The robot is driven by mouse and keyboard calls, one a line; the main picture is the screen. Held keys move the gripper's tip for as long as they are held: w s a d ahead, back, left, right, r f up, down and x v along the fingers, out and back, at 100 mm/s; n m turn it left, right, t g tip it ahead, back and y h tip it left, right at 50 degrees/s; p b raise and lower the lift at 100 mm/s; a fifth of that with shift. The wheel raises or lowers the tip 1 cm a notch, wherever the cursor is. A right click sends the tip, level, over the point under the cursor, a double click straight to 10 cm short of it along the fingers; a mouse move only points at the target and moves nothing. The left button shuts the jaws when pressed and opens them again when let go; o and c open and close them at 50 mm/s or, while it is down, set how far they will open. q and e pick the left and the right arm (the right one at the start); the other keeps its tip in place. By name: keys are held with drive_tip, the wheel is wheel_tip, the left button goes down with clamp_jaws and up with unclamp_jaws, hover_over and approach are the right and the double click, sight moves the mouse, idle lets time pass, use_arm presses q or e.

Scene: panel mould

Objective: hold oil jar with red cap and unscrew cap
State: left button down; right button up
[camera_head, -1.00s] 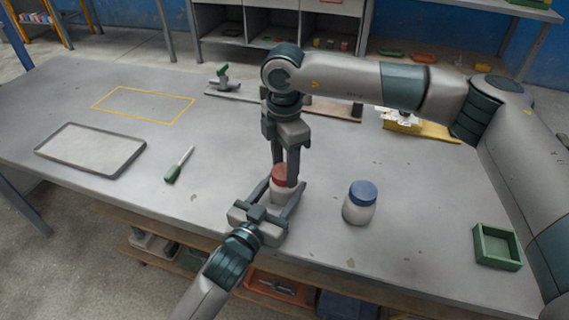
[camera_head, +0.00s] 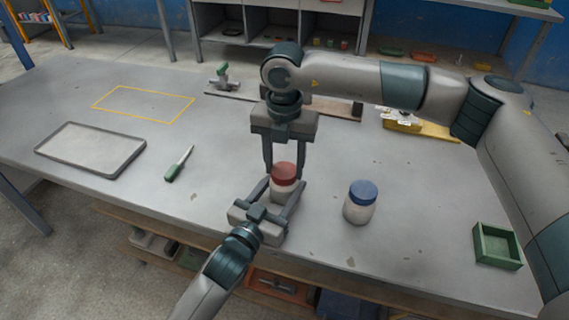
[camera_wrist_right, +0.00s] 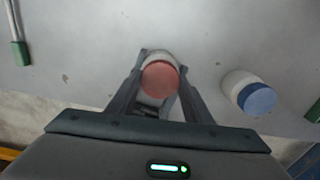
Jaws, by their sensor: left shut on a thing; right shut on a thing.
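The oil jar (camera_head: 283,190) stands on the bench, pale-bodied with a red cap (camera_head: 284,172) on top. My left gripper (camera_head: 277,191) is shut on the jar's body from the front. My right gripper (camera_head: 285,168) points straight down from above and is shut on the red cap, one finger on each side. In the right wrist view the red cap (camera_wrist_right: 160,80) shows between the fingers, with the pale jar body partly visible around it. I cannot tell whether the cap is loose on the jar.
A blue-capped jar (camera_head: 360,202) stands just right of the held jar. A green open box (camera_head: 497,246) is at the right edge. A grey tray (camera_head: 92,150), a green-handled tool (camera_head: 178,165) and a yellow-outlined rectangle (camera_head: 143,104) are on the left. The bench between is clear.

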drive_tip(key=n, duration=1.1)
drive_tip(key=shift+n, duration=0.4)
drive_tip(key=n, duration=1.6)
drive_tip(key=shift+r, duration=0.1)
drive_tip(key=n, duration=0.5)
drive_tip(key=shift+n, duration=0.3)
drive_tip(key=n, duration=1)
drive_tip(key=shift+n, duration=0.4)
